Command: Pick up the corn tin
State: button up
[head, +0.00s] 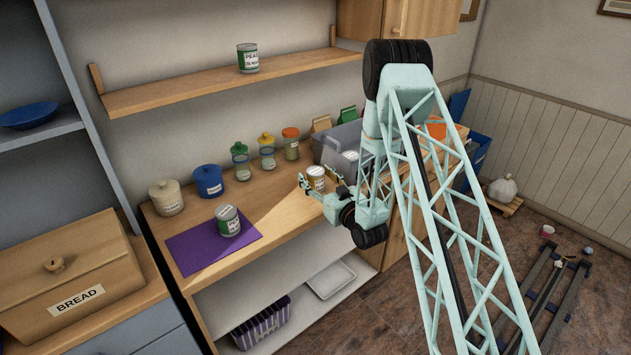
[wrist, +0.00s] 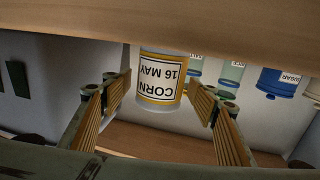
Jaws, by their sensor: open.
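The corn tin (wrist: 160,80) has a white label reading "CORN 16 MAY" with a yellow band, and appears upside down in the wrist view. In the head view the corn tin (head: 316,177) stands on the wooden counter, partly covered by my gripper (head: 323,187). In the wrist view my gripper (wrist: 161,108) is open, with one ribbed finger on each side of the tin. The tin shows between and beyond the fingertips, with a gap on each side. Nothing is held.
A peas tin (head: 228,221) stands on a purple mat (head: 196,254), and another peas tin (head: 247,58) on the wall shelf (head: 200,88). A grey crate (head: 337,140) is close behind the corn tin. Glass jars (head: 267,152) and a blue canister (head: 208,181) line the counter's back.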

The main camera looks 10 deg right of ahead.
aim_at(315, 170)
jog(key=c, duration=1.2)
jog(key=shift+r, duration=0.15)
jog(key=shift+r, duration=1)
jog(key=shift+r+p, duration=0.35)
jog(key=shift+r, duration=0.5)
jog(key=s+d+r, duration=0.1)
jog(key=s+d, duration=0.7)
jog(key=s, duration=0.5)
jog(key=shift+s+p, duration=0.35)
jog(key=shift+s, duration=0.05)
